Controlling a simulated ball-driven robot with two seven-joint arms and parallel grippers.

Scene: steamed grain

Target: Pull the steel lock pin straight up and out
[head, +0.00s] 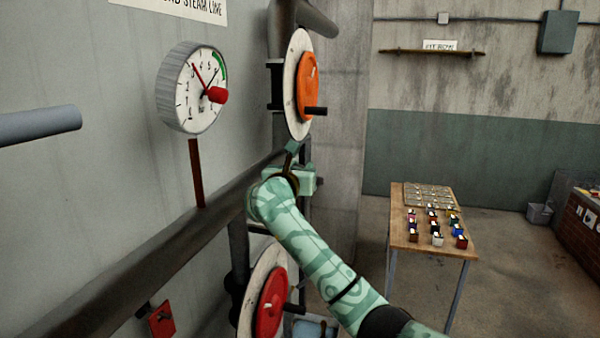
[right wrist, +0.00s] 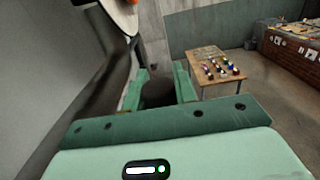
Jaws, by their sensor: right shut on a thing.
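My right gripper (head: 303,180) is at the end of the green patterned arm, beside the dark pipework and just below the orange handwheel (head: 308,87). In the right wrist view its two green fingers (right wrist: 158,85) are closed on a dark, blurred piece (right wrist: 158,93), which I take to be the lock pin. The gripper and arm hide the pin in the head view. Whether its lower end is still seated in anything cannot be seen. My left gripper is not in view.
A pressure gauge (head: 193,88) is on the left wall, above a thick dark pipe (head: 150,250). A red handwheel (head: 271,303) sits below my arm. A grey bar (head: 40,125) juts in at left. A wooden table (head: 458,215) with several small coloured blocks stands on open floor.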

